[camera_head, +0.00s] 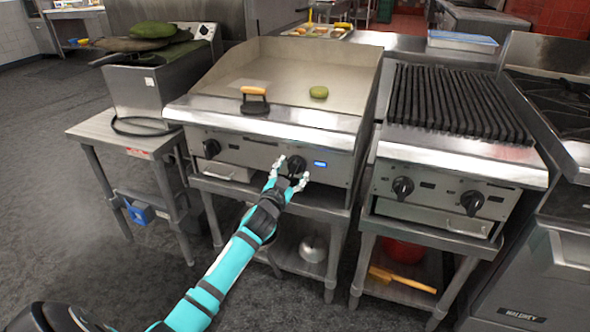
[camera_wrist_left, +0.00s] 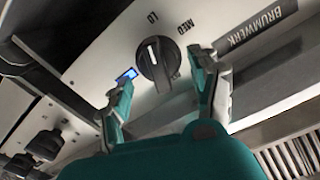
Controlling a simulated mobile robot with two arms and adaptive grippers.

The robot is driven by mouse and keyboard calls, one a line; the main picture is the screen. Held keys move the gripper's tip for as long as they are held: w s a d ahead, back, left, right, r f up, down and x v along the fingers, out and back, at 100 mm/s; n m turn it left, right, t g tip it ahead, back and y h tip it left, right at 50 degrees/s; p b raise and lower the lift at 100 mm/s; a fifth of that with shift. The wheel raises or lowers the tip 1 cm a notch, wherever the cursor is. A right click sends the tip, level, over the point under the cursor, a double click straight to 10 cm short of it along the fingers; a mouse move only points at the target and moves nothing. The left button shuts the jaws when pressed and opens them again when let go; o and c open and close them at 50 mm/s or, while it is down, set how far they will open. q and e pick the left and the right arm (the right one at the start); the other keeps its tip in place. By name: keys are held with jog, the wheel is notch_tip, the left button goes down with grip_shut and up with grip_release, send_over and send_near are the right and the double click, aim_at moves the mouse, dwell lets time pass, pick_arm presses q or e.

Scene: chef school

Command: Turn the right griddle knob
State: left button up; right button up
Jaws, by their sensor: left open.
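The right griddle knob (camera_head: 296,164) is black and round, on the front panel of the flat-top griddle (camera_head: 275,138), just left of a lit blue display (camera_head: 320,163). In the left wrist view the knob (camera_wrist_left: 158,63) shows face-on. Its white pointer line points about at the "LO" mark, with "MED" beside it. My left gripper (camera_head: 290,172) is at this knob. It is open, with one finger toward each side of the knob in the wrist view (camera_wrist_left: 163,70). I cannot tell whether the fingers touch it. My right gripper is not in view.
The griddle's left knob (camera_head: 211,148) is apart from my gripper. A ridged grill (camera_head: 455,105) with two knobs stands to the right, a fryer (camera_head: 150,85) to the left.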

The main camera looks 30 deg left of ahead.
pick_arm(q)
jog(key=shift+x, duration=1.45)
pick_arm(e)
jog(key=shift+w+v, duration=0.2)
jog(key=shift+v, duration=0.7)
pick_arm(q)
jog(key=shift+c, duration=0.2)
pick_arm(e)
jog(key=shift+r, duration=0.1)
pick_arm(q)
jog(key=c, duration=0.8)
